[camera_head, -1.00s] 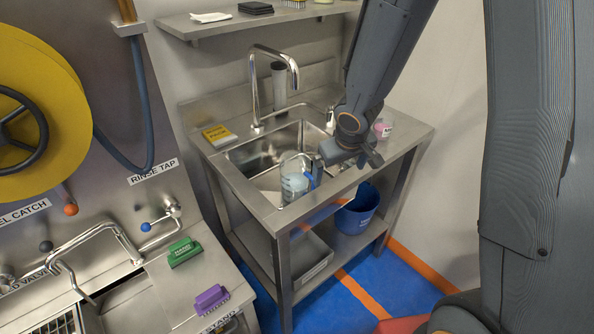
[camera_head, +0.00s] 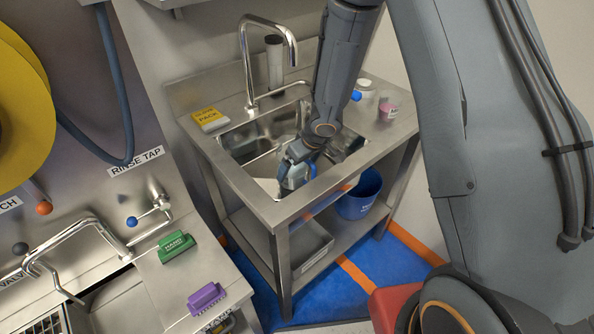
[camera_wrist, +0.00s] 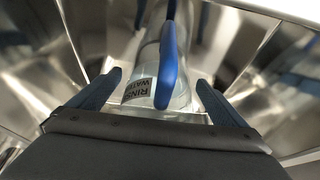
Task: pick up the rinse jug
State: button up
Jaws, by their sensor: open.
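The rinse jug (camera_head: 293,180) is a clear vessel in the front part of the steel sink basin, partly hidden by my gripper in the head view. In the wrist view its clear body carries a "RINSE WATER" label (camera_wrist: 138,89), and its blue handle (camera_wrist: 168,65) points toward the camera. My gripper (camera_wrist: 159,79) is open, with one dark finger on each side of the handle. The handle stands between the fingers, a little right of the middle. I cannot tell whether either finger touches it.
A tall tap (camera_head: 247,60) arches over the basin. A yellow pack (camera_head: 209,118) lies on the left rim, and a pink-filled container (camera_head: 388,111) stands on the right. A blue bucket (camera_head: 360,198) sits on the lower shelf.

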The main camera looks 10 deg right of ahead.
jog(key=shift+x, duration=1.05)
jog(key=shift+r, duration=0.1)
jog(key=c, duration=1.7)
